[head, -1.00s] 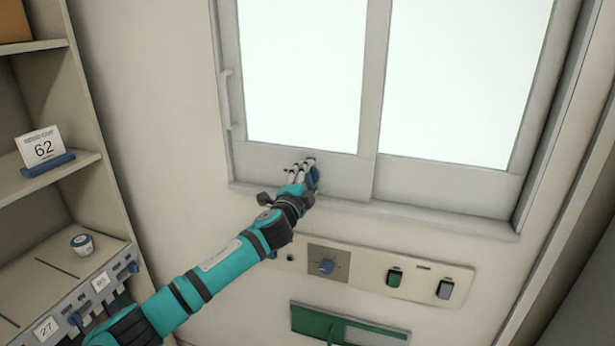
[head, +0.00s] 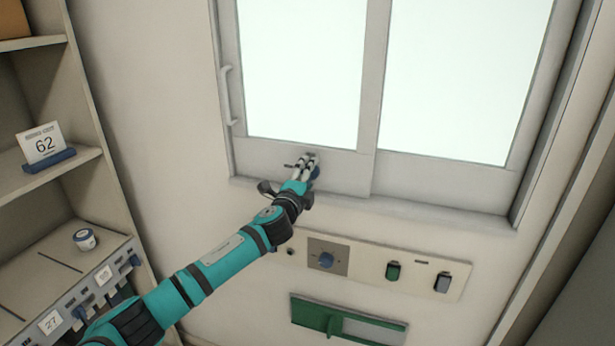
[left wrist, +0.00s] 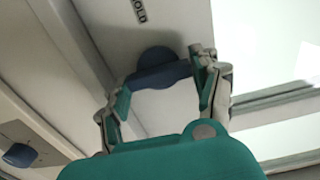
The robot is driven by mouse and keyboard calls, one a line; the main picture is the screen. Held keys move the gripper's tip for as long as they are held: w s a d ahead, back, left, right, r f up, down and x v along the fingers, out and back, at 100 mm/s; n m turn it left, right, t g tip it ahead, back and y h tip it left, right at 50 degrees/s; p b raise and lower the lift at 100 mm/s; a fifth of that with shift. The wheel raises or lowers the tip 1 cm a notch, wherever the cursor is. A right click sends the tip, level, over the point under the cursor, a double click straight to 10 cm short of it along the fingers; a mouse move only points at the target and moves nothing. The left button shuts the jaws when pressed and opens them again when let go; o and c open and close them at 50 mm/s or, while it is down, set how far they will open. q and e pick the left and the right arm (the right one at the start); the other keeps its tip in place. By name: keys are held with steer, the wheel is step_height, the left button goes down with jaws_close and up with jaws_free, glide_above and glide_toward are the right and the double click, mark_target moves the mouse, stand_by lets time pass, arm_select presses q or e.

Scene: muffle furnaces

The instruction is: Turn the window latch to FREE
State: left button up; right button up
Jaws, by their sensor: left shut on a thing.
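The window latch is a blue knob with a raised bar (left wrist: 160,74) on the window's lower frame rail. In the head view only a small blue part of the latch (head: 316,172) shows beside my fingers. My left gripper (head: 308,163) is at the rail and shut on the latch. In the left wrist view the fingers of my left gripper (left wrist: 160,82) stand at either end of the bar. A label (left wrist: 139,10) ending in "OLD" is printed near the latch; its start is cut off. No FREE mark is visible. My right gripper is not in view.
A panel below the window holds a blue dial (head: 326,260), a green switch (head: 393,271) and a grey switch (head: 442,283). A green slider plate (head: 310,317) is lower. A white window handle (head: 228,95) is left of the pane. Shelves (head: 60,170) stand at the left.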

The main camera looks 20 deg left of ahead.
arm_select(q)
steer(key=shift+f, duration=0.1)
steer(key=o, duration=1.2)
